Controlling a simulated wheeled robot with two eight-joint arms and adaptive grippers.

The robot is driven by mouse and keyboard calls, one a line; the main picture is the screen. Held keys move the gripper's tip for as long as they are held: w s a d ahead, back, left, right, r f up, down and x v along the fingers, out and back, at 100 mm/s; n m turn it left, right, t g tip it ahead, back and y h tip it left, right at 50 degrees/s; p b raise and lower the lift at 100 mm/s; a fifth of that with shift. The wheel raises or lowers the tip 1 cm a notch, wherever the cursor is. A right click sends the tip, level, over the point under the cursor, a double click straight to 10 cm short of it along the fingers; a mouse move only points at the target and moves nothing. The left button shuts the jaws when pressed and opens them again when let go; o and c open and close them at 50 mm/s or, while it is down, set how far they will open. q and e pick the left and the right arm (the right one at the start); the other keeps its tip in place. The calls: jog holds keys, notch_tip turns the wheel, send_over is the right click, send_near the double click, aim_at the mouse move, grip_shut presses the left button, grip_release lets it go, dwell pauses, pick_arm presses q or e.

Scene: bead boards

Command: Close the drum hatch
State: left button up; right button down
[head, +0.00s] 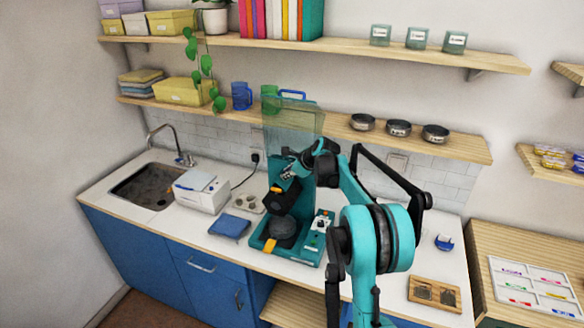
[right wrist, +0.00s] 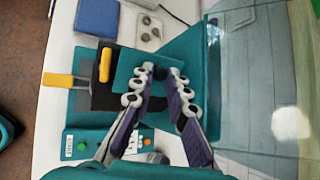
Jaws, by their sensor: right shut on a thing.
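A teal machine (head: 262,240) stands on the counter, with a black drum (head: 281,198) that has an orange handle at its top. The drum (right wrist: 103,92) and its yellow-orange handle (right wrist: 105,65) also show in the right wrist view. My right gripper (head: 289,173) is just above the drum. In the right wrist view its fingers (right wrist: 162,71) are shut on a small teal plate (right wrist: 128,68) beside the drum. I cannot tell for sure whether this plate is the hatch. Behind, a clear panel (head: 292,118) stands raised. My left gripper is not in view.
A control box (head: 319,232) with buttons sits right of the drum. A white device (head: 202,190) and a blue pad (head: 230,226) are on the left. A shelf (head: 455,147) runs above.

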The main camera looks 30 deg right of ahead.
aim_at(279, 175)
jog(key=w+g+h+p, duration=0.1)
jog(key=w+a+n+g+h+p, duration=0.1)
jog(key=g+p, duration=0.1)
jog(key=shift+a+f+h, duration=0.2)
jog(key=shift+a+h, duration=0.1)
jog(key=shift+w+a+f+g+h+p, duration=0.15)
jog(key=shift+f+g+h+p, duration=0.1)
jog(key=shift+g+h+p, duration=0.25)
jog(key=shift+w+a+f+g+h+p, duration=0.15)
jog(key=shift+f+g+h+p, duration=0.15)
jog(key=shift+g+p, duration=0.3)
jog(key=shift+w+a+f+n+g+h, duration=0.1)
jog(key=shift+f+n+g+h, duration=0.05)
jog(key=shift+n+g+h, duration=0.2)
jog(key=shift+f, duration=0.1)
jog(key=c, duration=1.8)
grip_release()
jog(key=v, duration=1.2)
jog(key=shift+w, duration=0.15)
